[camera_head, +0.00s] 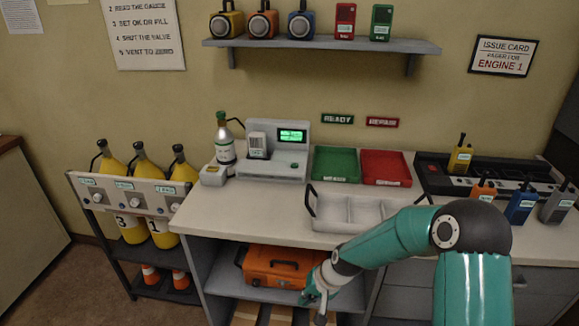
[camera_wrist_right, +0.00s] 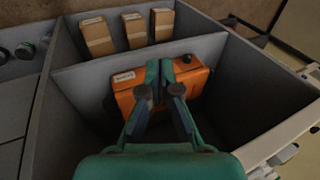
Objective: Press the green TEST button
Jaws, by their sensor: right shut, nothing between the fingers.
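A pale grey test device (camera_head: 270,172) with a lit green screen (camera_head: 291,135) stands on the counter, left of the green tray. A small meter-like unit (camera_head: 257,146) sits on it. My right gripper (camera_head: 318,303) is low in front of the open shelf, below the counter and well away from the device. In the right wrist view its fingers (camera_wrist_right: 159,68) are shut and empty, in front of an orange case (camera_wrist_right: 192,85). My left gripper is not in view.
A green tray (camera_head: 336,151), a red tray (camera_head: 386,156) and a white divided tray (camera_head: 325,226) are on the counter. The orange case (camera_head: 279,280) is on the shelf; brown boxes (camera_wrist_right: 134,30) are also there.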

